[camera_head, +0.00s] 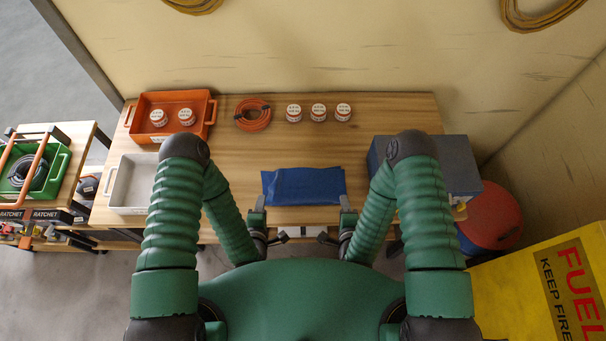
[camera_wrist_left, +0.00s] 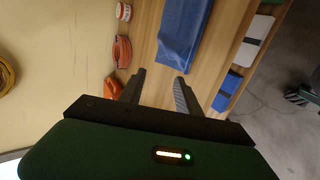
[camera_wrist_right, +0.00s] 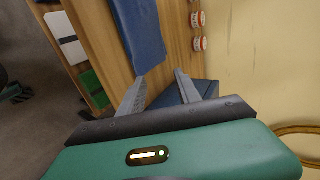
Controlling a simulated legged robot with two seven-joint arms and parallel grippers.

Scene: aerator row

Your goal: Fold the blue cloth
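The blue cloth (camera_head: 303,186) lies on the wooden table near its front edge, as a roughly rectangular piece wider than it is deep. It also shows in the left wrist view (camera_wrist_left: 184,35) and in the right wrist view (camera_wrist_right: 138,35). My left gripper (camera_head: 262,205) is at the cloth's left front side, apart from it; its fingers are spread and empty in the left wrist view (camera_wrist_left: 160,78). My right gripper (camera_head: 345,205) is at the cloth's right front side; its fingers are spread and empty in the right wrist view (camera_wrist_right: 160,75).
The wooden table (camera_head: 240,160) holds an orange tray (camera_head: 208,110) with two labelled tins, a white tray (camera_head: 117,190), a coiled orange hose (camera_head: 253,122) and three tins (camera_head: 318,112). A blue-grey box (camera_head: 458,165) stands at the right. The table around the cloth's back is clear.

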